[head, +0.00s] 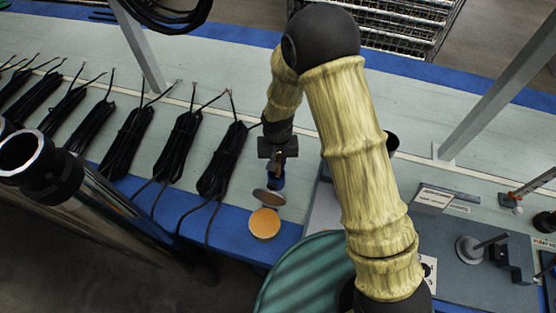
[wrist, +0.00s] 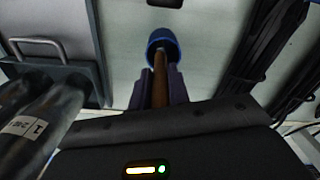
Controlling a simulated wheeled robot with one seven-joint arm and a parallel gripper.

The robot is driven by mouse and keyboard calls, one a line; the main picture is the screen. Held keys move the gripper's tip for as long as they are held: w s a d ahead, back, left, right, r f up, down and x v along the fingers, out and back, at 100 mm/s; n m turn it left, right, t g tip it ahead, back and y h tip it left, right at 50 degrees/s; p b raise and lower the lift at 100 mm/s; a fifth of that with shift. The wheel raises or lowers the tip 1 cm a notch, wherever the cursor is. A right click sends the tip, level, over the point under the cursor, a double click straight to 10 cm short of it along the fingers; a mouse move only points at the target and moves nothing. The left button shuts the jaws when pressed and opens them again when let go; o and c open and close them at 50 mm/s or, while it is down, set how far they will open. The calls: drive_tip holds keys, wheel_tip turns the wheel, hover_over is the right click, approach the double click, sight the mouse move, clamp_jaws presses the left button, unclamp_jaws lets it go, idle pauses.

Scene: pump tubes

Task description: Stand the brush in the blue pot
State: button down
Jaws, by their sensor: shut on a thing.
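I cannot tell how far the end is inside. The brush's bristles are not clearly visible.
A round orange-tan disc (head: 264,224) and a grey disc (head: 268,196) are near the pot, at the front edge. Several black cable bundles (head: 220,160) lie to the left. A grey panel with fittings (head: 470,250) is at the right. My arm hides part of the bench.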

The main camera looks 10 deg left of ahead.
drive_tip(key=shift+f, duration=0.15)
drive_tip(key=c, duration=1.3)
unclamp_jaws()
wheel_tip(320, 180, up, 12)
drive_tip(key=shift+r, duration=0.15)
drive_tip(key=shift+d, duration=0.1)
